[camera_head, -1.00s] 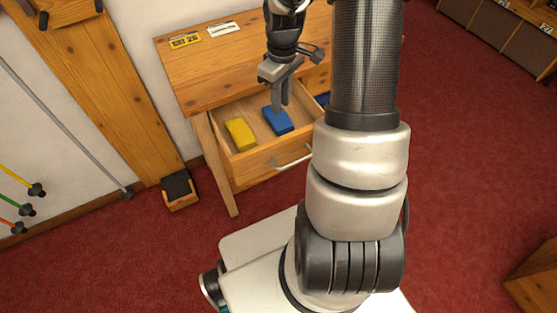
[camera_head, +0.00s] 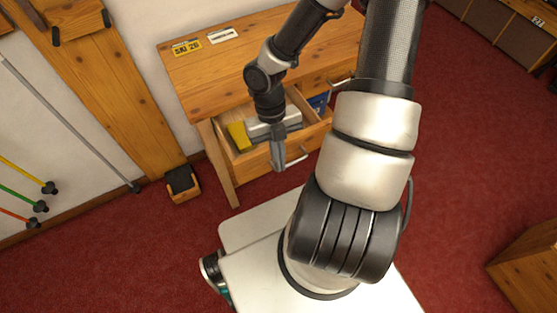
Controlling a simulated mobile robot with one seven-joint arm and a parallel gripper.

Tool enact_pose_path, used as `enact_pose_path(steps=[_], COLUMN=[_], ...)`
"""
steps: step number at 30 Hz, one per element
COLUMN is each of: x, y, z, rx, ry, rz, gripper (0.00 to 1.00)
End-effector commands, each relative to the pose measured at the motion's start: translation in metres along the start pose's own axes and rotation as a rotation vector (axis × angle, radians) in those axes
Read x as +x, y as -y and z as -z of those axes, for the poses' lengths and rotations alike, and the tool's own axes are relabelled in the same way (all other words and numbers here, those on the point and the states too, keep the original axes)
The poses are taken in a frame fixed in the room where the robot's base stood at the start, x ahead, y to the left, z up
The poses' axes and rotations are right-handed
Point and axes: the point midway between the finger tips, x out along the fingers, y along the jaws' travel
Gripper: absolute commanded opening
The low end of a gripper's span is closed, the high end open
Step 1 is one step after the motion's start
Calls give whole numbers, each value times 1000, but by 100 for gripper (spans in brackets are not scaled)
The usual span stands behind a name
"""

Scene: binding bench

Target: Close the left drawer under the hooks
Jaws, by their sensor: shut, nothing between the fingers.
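The left drawer (camera_head: 249,163) of the wooden desk stands pulled out, its front toward me. Its metal handle (camera_head: 297,156) is on that front. A yellow block (camera_head: 237,136) lies inside. My gripper (camera_head: 278,167) is shut and empty, pointing down at the drawer front, just left of the handle. I cannot tell whether it touches the front. The gripper and wrist cover the middle of the drawer, and the blue block seen there earlier is hidden.
The desk top (camera_head: 210,72) overhangs the drawer. A small wooden box (camera_head: 182,184) stands on the floor left of the desk.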

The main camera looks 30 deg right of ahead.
Motion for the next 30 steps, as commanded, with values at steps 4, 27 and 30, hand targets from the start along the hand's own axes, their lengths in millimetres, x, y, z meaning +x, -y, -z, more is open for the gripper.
enact_pose_path(steps=[4, 27, 30], x=[34, 68, 68], y=[-1, 0, 0], z=[0, -35, -35], rx=[-1, 6, 6], ry=[-4, -1, -1], rz=[-1, 0, 1], gripper=[0, 0, 0])
